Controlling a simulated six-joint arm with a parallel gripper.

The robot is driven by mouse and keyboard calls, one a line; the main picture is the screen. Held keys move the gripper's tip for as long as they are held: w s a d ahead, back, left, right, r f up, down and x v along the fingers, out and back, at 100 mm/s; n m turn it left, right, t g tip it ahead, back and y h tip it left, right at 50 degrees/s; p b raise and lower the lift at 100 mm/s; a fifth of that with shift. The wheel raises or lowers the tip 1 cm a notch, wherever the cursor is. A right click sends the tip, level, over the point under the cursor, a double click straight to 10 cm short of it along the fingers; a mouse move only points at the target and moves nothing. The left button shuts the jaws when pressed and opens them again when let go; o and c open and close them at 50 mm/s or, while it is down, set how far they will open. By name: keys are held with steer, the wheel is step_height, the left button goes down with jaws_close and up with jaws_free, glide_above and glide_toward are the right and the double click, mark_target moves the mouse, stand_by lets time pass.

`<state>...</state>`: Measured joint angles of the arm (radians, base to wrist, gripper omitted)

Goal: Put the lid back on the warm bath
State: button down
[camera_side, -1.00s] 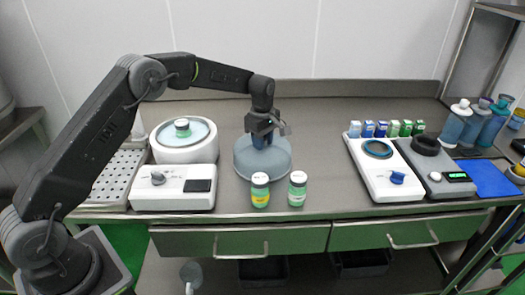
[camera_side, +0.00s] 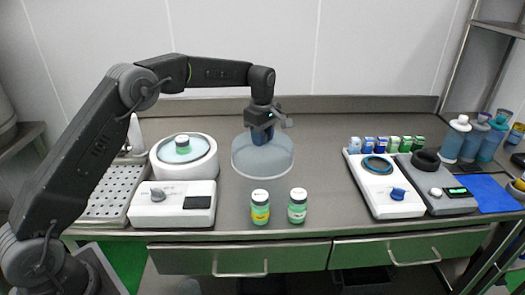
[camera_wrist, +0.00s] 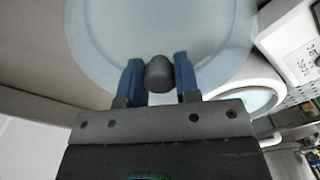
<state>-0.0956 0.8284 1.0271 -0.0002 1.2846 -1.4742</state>
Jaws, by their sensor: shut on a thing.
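The lid (camera_side: 262,158) is a wide, translucent blue-grey disc with a dark round knob. My gripper (camera_side: 262,133) is above its middle. In the wrist view, the two blue fingers of my gripper (camera_wrist: 158,78) are shut on the knob (camera_wrist: 158,74), and the lid (camera_wrist: 160,35) spreads beyond them. The lid appears held level, a little above the counter. Part of the bath (camera_wrist: 265,85) shows in the wrist view.
A white control box (camera_side: 172,212) stands in front of the bath, with a perforated tray (camera_side: 105,190) to its left. Two green jars (camera_side: 260,208) (camera_side: 297,207) stand at the front of the counter. Two devices (camera_side: 388,195) (camera_side: 445,195) and several small boxes (camera_side: 385,145) are on the right.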

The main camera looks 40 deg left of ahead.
step_height(320, 180, up, 15)
steer(key=s+a+n, duration=0.5)
steer(key=s+a, duration=0.2)
steer(key=a, duration=0.3)
steer(key=s+a+n, duration=0.4)
steer(key=s+a, duration=0.4)
steer(key=a, duration=0.3)
steer(key=shift+w+d+f, duration=0.1)
steer(key=shift+w+f, duration=0.05)
steer(key=shift+f, duration=1.75)
steer(key=shift+w+d+f, duration=0.1)
steer(key=shift+f, duration=1.75)
steer(key=shift+w+d+f, duration=0.1)
steer(key=shift+w+f, duration=0.05)
steer(key=shift+f, duration=1.75)
steer(key=shift+f, duration=0.2)
